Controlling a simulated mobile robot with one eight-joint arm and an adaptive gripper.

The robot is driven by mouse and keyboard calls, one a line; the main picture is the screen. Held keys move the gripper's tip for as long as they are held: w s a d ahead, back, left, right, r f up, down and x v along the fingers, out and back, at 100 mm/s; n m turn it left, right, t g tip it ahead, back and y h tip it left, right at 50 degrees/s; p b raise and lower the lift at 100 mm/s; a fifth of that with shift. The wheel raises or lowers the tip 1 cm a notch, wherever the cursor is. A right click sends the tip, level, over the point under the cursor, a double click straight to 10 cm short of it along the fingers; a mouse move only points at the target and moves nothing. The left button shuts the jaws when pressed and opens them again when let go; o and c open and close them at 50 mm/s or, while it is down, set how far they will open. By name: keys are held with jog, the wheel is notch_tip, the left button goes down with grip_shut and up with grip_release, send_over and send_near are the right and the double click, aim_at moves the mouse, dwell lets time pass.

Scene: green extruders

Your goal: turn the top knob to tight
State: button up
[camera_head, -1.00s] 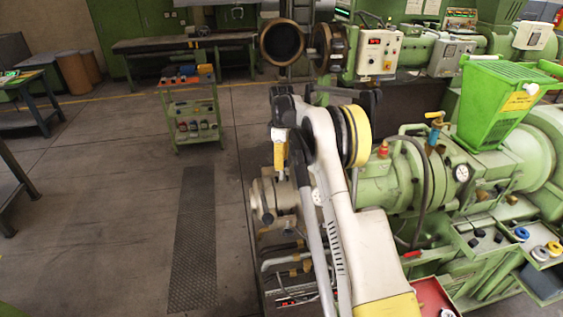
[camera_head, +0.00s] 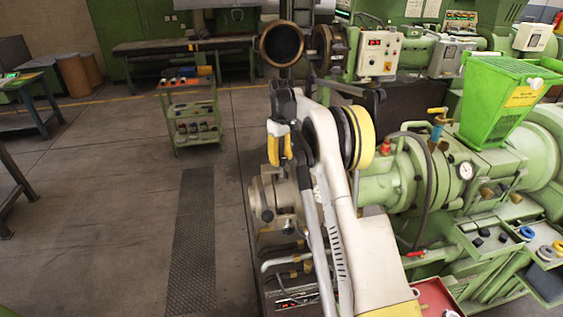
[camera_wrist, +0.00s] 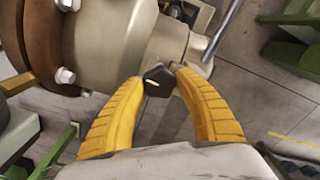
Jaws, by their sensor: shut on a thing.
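The knob (camera_wrist: 157,76) is small, black and faceted, with a pale pointer mark on its face. In the wrist view it sits between the tips of the two yellow fingers of my gripper (camera_wrist: 158,82), which is shut on it. The knob is on a pale metal cylinder head (camera_wrist: 108,40). In the head view my gripper (camera_head: 280,160) points down over the same head (camera_head: 285,195), and I cannot make out the knob at the fingertips there. Any markings for tight are not readable.
The green extruder (camera_head: 405,175) with its hopper (camera_head: 497,100) stands to the right of my arm. A thin metal rod (camera_wrist: 222,28) shows right of the knob in the wrist view. A green tool cart (camera_head: 193,112) stands back left. The floor at left is largely clear.

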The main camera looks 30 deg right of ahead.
jog(key=m+b, duration=0.1)
jog(key=m, duration=0.3)
jog(key=shift+f+m, duration=0.1)
jog(key=shift+m, duration=0.2)
jog(key=m+b, duration=0.1)
jog(key=m, duration=0.2)
jog(key=shift+m, duration=0.3)
jog(key=m, duration=0.4)
jog(key=shift+b, duration=0.3)
jog(key=m, duration=0.4)
jog(key=shift+m, duration=0.3)
jog(key=o, duration=1.2)
